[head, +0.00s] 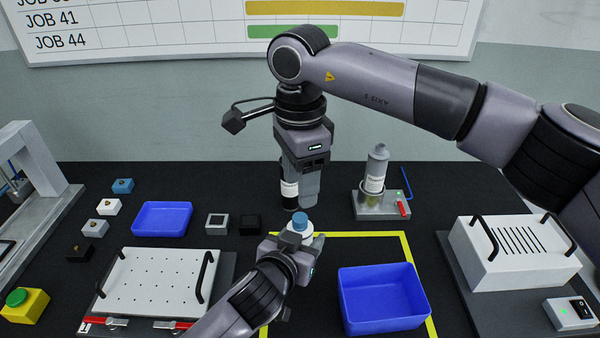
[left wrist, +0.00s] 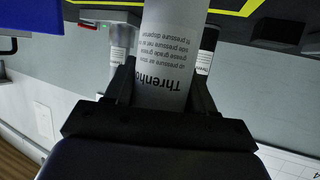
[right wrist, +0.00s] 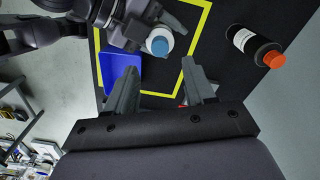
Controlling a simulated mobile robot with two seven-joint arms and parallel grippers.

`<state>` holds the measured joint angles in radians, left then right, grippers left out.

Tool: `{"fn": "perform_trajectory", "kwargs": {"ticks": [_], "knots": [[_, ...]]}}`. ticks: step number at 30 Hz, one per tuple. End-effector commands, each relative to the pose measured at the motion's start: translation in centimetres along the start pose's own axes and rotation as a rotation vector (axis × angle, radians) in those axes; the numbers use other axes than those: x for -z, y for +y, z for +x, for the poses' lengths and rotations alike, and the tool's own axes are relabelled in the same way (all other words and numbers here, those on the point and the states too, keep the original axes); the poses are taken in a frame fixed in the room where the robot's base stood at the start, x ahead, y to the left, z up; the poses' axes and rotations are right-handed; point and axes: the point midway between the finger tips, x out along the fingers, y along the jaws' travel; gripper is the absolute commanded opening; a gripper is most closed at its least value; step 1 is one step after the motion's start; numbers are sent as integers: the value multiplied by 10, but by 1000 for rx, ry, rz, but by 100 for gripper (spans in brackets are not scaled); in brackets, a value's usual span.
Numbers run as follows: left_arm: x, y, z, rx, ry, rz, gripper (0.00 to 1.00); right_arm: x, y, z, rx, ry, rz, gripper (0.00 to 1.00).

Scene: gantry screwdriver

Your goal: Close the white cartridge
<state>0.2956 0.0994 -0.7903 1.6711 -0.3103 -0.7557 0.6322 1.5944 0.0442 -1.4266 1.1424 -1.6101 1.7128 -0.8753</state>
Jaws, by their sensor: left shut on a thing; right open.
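My left gripper (head: 302,248) is shut on the white cartridge (head: 296,237), which stands roughly upright in it. In the left wrist view the printed white body of the cartridge (left wrist: 168,60) shows between the fingers. A blue cap (head: 301,221) is at the cartridge's top. It also shows in the right wrist view (right wrist: 159,46); I cannot tell how tightly it is seated. My right gripper (head: 305,203) points down, open and empty, above and behind the cap in the head view. In the right wrist view its fingers (right wrist: 163,90) are apart with nothing between them.
A black cartridge with an orange top (right wrist: 256,46) stands behind my right gripper. A grey cartridge (head: 377,170) stands on a metal fixture (head: 370,206). Blue trays (head: 381,298) (head: 162,218) and a perforated plate (head: 158,281) with handles lie around. A vented white box (head: 520,255) is at right.

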Motion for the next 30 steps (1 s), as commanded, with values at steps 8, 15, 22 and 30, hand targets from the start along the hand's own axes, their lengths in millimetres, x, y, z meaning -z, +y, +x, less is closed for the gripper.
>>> {"fn": "perform_trajectory", "kwargs": {"ticks": [8,15,22,30], "knots": [[0,0,0,0,0,0,0,0,0,-7,1,0,-312,54],[0,0,0,0,0,0,0,0,0,-9,0,0,-387,54],[0,0,0,0,0,0,0,0,0,-8,0,0,-386,54],[0,0,0,0,0,0,0,0,0,13,-2,-1,-385,54]]}}
